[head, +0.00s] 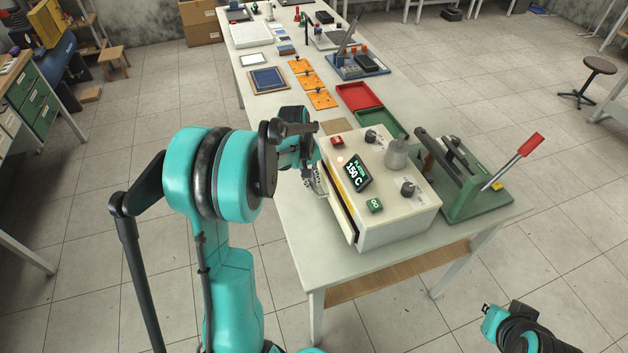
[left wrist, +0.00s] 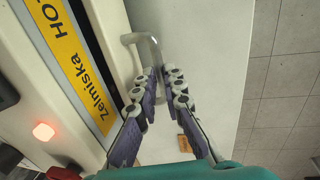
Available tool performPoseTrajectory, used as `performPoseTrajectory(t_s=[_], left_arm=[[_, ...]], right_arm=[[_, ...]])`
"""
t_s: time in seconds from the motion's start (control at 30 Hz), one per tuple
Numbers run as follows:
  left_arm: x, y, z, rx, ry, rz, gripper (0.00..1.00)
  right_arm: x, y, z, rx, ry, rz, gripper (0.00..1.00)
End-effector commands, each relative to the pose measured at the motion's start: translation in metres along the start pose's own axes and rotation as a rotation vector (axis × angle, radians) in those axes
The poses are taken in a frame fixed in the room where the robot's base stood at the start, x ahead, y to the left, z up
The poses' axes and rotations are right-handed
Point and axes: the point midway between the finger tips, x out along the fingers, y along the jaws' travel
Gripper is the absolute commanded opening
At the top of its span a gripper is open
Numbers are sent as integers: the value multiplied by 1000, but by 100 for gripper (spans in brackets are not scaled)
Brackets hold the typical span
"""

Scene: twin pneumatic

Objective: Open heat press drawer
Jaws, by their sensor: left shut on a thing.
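The heat press (head: 385,190) is a cream box with a lit 150 C display, standing on the near end of the long table. Its drawer (head: 338,208) is on the left side, with a dark gap between the drawer front and the body. In the left wrist view, the drawer's pale bar handle (left wrist: 142,40) stands out from the drawer front (left wrist: 100,40). My left gripper (head: 312,182) is shut on the handle; its fingertips (left wrist: 163,82) meet around it. My right gripper (head: 488,309) is low at the bottom right, away from the table, its jaws too small to judge.
A green lever press with a red handle (head: 528,145) stands right of the heat press. Red (head: 359,96) and green (head: 378,121) trays and orange plates (head: 310,82) lie behind it.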

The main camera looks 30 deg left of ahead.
Motion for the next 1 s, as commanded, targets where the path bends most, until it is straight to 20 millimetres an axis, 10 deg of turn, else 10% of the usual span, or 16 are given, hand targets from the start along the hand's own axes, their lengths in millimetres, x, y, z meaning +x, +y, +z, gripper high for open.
performPoseTrajectory(t_s=[0.6,1.0], left_arm=[[-22,-119,-2,-5,0,-1,0],[-28,-153,-2,-1,0,-1,0]], right_arm=[[-1,0,0,0,0,0,0],[-1,0,0,0,0,0,0]])
